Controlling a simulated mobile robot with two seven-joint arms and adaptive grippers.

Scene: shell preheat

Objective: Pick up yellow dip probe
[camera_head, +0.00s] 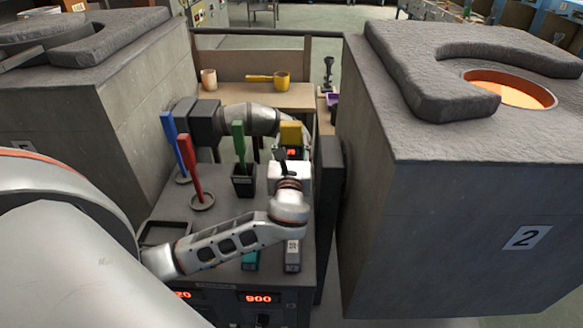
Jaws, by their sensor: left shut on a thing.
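The fingertips are small and partly hidden, and the probe's lower end cannot be seen. My right gripper is not in view.
Blue (172,142), red (191,168) and green (239,142) upright handles stand left of the wrist. The green one is in a black cup (243,187). Grey furnace blocks flank the bench; furnace 2 (440,210) is close on the right. A yellow ladle (281,80) lies on the back shelf.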

